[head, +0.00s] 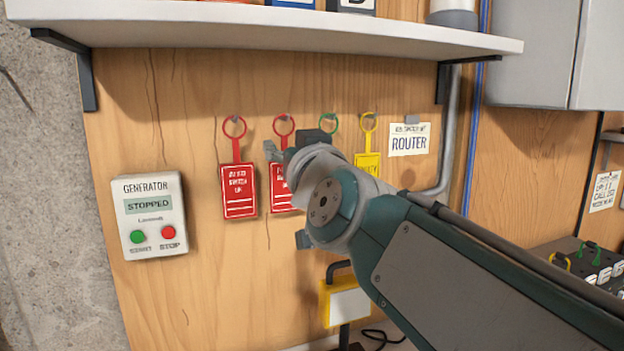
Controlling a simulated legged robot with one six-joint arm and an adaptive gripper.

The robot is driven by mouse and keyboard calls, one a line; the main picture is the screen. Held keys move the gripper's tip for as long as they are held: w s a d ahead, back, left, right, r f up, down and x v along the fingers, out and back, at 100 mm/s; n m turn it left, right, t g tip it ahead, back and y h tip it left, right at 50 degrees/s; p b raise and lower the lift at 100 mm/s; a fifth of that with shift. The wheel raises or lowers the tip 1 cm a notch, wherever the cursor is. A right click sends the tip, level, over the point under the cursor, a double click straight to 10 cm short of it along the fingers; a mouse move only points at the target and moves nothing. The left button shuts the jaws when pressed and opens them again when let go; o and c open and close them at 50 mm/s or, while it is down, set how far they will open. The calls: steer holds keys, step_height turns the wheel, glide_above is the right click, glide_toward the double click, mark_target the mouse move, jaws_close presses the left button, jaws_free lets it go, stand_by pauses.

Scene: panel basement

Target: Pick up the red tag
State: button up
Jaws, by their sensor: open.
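Two red tags hang by red loops from hooks on the wooden panel in the head view. The left red tag (239,191) is fully in view. The second red tag (280,187) is just right of it and partly hidden behind my arm. My gripper (276,152) is in front of the second red tag's upper part, and much of it is hidden by my own wrist. It is open, and I see nothing held in it. I cannot tell whether it touches the tag.
A yellow tag (368,163) and a green loop (328,123) hang to the right. A shelf (290,28) juts out above. Bare panel lies below the left tag.

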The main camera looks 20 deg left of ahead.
mark_target(284, 141)
steer(key=x, duration=0.4)
steer(key=shift+a+f, duration=0.2)
steer(key=shift+f, duration=0.05)
steer(key=shift+w+d+r, duration=0.1)
steer(key=shift+w+r, duration=0.05)
steer(key=shift+w, duration=0.15)
steer(key=shift+d, duration=0.15)
steer(key=shift+a, duration=0.3)
jaws_close()
